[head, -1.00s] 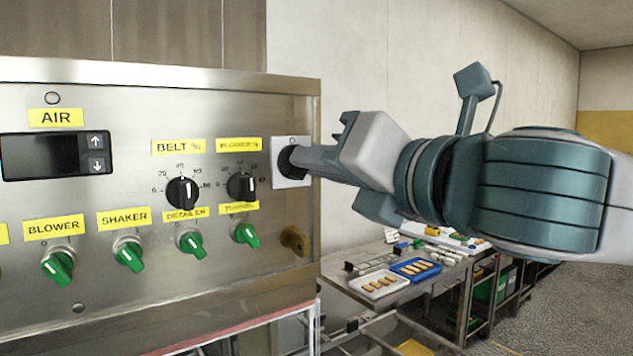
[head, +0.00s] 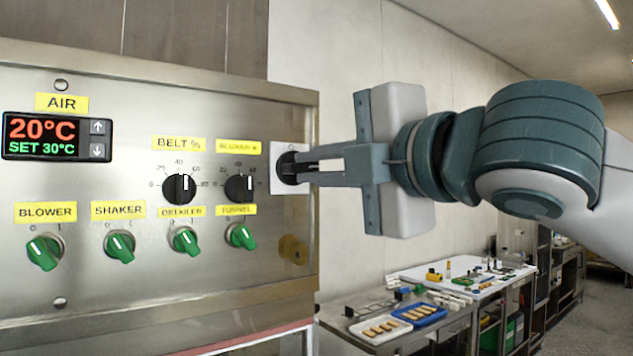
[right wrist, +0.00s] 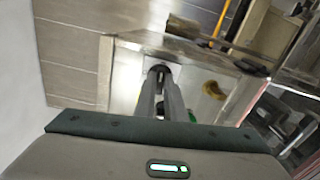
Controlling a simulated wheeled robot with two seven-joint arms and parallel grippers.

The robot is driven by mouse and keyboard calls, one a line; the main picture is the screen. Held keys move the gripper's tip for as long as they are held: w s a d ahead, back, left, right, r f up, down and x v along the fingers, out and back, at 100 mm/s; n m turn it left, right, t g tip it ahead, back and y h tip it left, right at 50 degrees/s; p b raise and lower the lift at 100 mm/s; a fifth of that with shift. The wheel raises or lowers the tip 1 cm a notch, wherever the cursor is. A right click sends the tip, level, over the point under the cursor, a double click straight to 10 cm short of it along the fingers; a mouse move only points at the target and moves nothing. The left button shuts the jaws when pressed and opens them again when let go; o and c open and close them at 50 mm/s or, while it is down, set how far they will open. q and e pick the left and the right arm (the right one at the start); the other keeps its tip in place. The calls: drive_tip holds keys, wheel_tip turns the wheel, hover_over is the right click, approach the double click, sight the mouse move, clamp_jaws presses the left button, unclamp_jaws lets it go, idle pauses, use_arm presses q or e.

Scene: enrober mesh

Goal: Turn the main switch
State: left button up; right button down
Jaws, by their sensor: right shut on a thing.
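The main switch (head: 285,167) is a black rotary knob on a pale square plate (head: 276,182) at the right end of the steel control panel (head: 120,284). My right gripper (head: 298,168) reaches in from the right, its two long fingers shut on the knob and partly hiding it. In the right wrist view the fingers (right wrist: 160,85) close around the dark knob (right wrist: 159,72). The panel's AIR display (head: 46,137) is lit and reads 20°C, SET 30°C. My left gripper is not in view.
Black BELT and BLOWER dials (head: 179,188) and several green switches (head: 121,246) sit left of the plate. A brass-coloured fitting (head: 293,249) is below it. A steel table (head: 345,312) with white and blue trays stands behind at lower right.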

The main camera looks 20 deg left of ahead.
drive_tip(key=shift+m+b, duration=0.3)
drive_tip(key=shift+m, duration=0.4)
drive_tip(key=c, duration=1.8)
unclamp_jaws()
drive_tip(key=shift+d, duration=0.1)
